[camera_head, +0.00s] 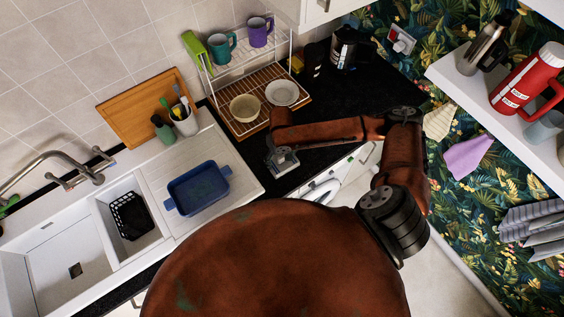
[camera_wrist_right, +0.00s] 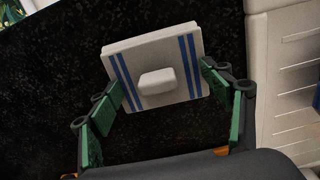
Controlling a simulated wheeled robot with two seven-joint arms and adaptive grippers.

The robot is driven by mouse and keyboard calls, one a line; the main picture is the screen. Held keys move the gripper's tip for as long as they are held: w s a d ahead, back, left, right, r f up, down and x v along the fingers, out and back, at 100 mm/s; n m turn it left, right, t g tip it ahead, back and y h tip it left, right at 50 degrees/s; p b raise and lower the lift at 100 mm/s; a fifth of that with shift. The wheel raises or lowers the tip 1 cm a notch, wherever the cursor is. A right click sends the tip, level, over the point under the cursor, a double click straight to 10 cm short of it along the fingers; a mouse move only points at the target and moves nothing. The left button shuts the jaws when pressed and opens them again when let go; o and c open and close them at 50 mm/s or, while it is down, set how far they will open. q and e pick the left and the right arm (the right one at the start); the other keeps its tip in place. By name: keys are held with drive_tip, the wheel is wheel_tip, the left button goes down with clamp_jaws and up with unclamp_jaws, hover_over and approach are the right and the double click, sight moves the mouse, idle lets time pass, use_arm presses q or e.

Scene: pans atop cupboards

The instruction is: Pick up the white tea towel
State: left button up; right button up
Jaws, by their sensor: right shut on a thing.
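The white tea towel (camera_wrist_right: 150,58) is a folded square with blue stripes near two of its sides, and a small white block-like lump sits in its middle. My right gripper (camera_wrist_right: 163,88) has its green-padded fingers on either side of the towel, closed against its edges. In the head view the right gripper (camera_head: 282,162) is over the front part of the black worktop, with the pale towel (camera_head: 286,166) at its fingertips. I cannot tell whether the towel touches the worktop. My left gripper is not in view.
A dish rack (camera_head: 243,109) with bowls and mugs stands behind the right gripper on the black worktop (camera_head: 350,100). A blue tray (camera_head: 198,190) lies on the drainer to the left, beside the sink (camera_head: 70,255). A shelf with a red flask (camera_head: 528,80) is at right.

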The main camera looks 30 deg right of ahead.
drive_tip(key=shift+s+d+f, duration=0.1)
drive_tip(key=shift+s+f, duration=0.3)
drive_tip(key=shift+w+r, duration=0.1)
drive_tip(key=shift+r, duration=0.35)
drive_tip(key=c, duration=0.9)
wheel_tip(320, 180, up, 2)
drive_tip(key=shift+r+b, duration=0.2)
drive_tip(key=shift+b, duration=0.2)
clamp_jaws()
drive_tip(key=s+a+r+p, duration=0.3)
drive_tip(key=s+r+p, duration=0.4)
drive_tip(key=s+r, duration=0.3)
drive_tip(key=shift+s+a+p, duration=0.15)
drive_tip(key=shift+s+p, duration=0.2)
drive_tip(key=shift+s, duration=1.25)
